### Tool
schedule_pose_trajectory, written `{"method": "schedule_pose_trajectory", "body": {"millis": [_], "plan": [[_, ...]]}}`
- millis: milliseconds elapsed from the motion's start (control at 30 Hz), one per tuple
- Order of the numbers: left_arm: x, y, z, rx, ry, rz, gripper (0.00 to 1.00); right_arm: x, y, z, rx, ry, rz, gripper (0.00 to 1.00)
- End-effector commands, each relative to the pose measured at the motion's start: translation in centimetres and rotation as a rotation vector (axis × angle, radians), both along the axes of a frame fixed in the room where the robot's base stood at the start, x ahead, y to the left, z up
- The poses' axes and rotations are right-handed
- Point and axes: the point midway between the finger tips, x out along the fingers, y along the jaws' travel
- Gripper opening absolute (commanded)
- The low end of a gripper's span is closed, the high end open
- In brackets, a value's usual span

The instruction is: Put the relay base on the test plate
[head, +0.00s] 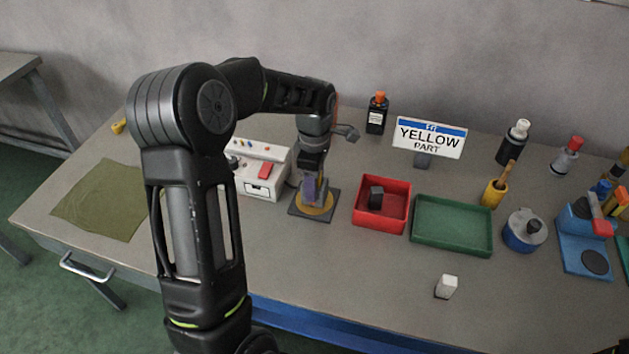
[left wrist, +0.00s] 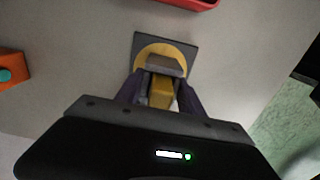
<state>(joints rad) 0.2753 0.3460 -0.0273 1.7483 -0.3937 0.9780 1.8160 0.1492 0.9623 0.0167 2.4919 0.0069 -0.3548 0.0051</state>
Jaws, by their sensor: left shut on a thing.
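The test plate (head: 297,210) is a dark square with a yellow disc, lying on the table left of the red tray; it also shows in the left wrist view (left wrist: 192,46). My left gripper (head: 314,192) points down over the plate. In the left wrist view its purple fingers (left wrist: 160,97) are shut on the relay base (left wrist: 161,93), a small yellow block with a grey end towards the plate. The part is over the yellow disc. I cannot tell whether it touches the plate. In the head view the fingers mostly hide it. My right gripper is not in view.
A white box with a red switch (head: 262,172) stands close left of the plate. A red tray (head: 362,217) with a black block and a green tray (head: 450,247) are to the right. A sign reading "YELLOW PART" (head: 430,137) stands behind. A white block (head: 446,287) lies in front.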

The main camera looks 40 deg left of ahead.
Motion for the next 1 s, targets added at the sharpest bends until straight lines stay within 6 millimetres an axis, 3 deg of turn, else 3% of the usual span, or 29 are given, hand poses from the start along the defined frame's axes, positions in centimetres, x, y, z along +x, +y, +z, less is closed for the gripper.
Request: {"method": "schedule_pose_trajectory", "body": {"millis": [267, 300, 533, 1000], "plan": [[0.0, 0.0, -0.3, 0.0, -0.001, 0.0, 0.0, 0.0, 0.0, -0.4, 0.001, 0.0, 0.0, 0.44], [0.0, 0.0, -0.4, 0.0, -0.001, 0.0, 0.46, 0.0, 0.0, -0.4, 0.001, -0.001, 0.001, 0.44], [0.0, 0.0, -0.3, 0.0, 0.0, 0.001, 0.65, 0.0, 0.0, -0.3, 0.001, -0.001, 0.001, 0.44], [0.1, 0.1, 0.8, 0.001, -0.004, 0.001, 0.67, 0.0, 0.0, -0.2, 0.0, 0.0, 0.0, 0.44]]}}
